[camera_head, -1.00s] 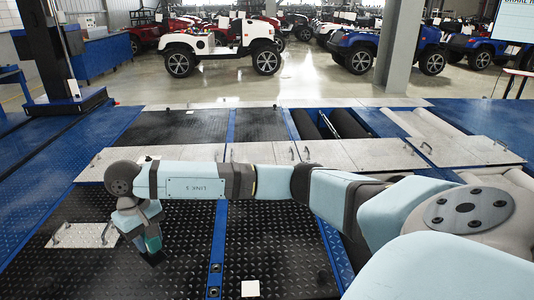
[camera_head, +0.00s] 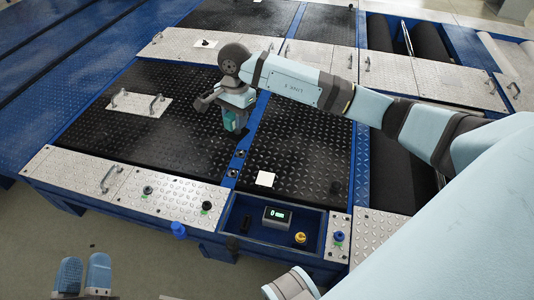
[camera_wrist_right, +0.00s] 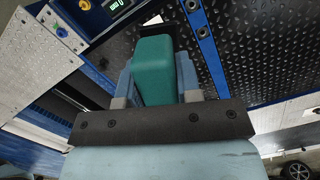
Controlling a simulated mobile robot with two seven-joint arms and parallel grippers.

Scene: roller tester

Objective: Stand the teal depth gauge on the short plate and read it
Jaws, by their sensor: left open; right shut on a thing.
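The teal depth gauge (camera_head: 235,121) is in my right gripper (camera_head: 236,113), held over the black tread floor. In the right wrist view the teal gauge (camera_wrist_right: 154,72) is a rounded block between the two fingers of my right gripper (camera_wrist_right: 155,88). My left gripper (camera_head: 85,278) is open and empty at the lower left, over the grey floor.
A blue tray at the front holds a box with a lit green display (camera_head: 277,215) and a yellow knob (camera_head: 300,237). Silver panels with knobs (camera_head: 160,192) flank it. A white square (camera_head: 265,178) lies on the black floor. Open roller pits are at the right.

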